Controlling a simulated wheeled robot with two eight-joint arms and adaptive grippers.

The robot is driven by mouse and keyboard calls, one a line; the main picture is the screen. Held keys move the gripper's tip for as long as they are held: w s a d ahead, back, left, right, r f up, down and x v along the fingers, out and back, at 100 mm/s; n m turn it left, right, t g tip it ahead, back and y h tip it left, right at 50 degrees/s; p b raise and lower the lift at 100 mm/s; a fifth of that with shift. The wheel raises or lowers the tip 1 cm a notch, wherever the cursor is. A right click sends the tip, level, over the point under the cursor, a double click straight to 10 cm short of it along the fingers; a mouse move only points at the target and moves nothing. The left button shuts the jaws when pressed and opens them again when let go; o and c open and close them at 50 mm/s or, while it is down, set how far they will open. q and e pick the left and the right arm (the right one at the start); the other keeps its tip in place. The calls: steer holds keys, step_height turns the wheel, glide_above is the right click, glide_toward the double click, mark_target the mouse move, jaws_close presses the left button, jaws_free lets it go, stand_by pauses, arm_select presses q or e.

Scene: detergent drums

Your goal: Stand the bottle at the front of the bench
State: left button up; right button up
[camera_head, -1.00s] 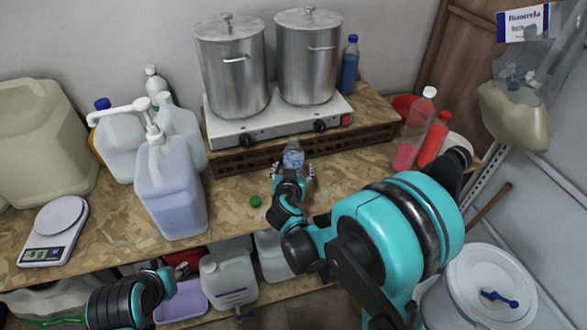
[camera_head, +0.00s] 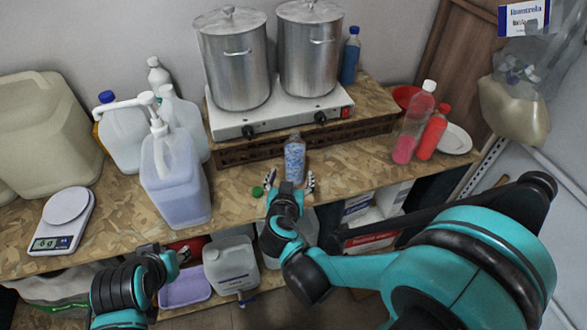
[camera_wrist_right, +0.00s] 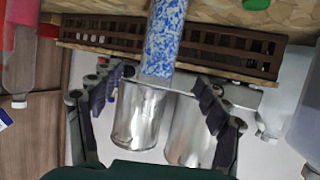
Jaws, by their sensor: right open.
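The bottle (camera_head: 294,160), with blue-and-white speckled contents or wrap, stands upright at the front of the bench (camera_head: 235,188), in front of the low brown rack. It also shows in the right wrist view (camera_wrist_right: 165,35), which looks upside down. My right gripper (camera_head: 293,184) is open at the bench's front edge, its fingers spread on the near side of the bottle. The wrist view shows the open fingers (camera_wrist_right: 158,110) with nothing held between them. My left gripper (camera_head: 180,256) is low at the left, below the bench top; its jaw state is unclear.
A green cap (camera_head: 257,191) lies left of the bottle. A pump jug (camera_head: 175,185) and a scale (camera_head: 64,220) stand further left. Two steel pots (camera_head: 235,70) sit on a hotplate behind. A pink-filled bottle (camera_head: 408,130) and red bottle (camera_head: 432,135) stand right.

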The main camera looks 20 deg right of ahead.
steer(key=s+d+n+g+y, duration=0.2)
steer(key=s, duration=0.6)
steer(key=s+d+r+n+g+y, duration=0.1)
steer(key=s+d+n+g+y, duration=0.1)
steer(key=s, duration=0.6)
steer(key=shift+g+y, duration=0.4)
steer(key=shift+g, duration=0.4)
steer(key=shift+w, duration=0.1)
step_height(320, 180, down, 6)
steer(key=b, duration=0.6)
steer(key=shift+f, duration=0.15)
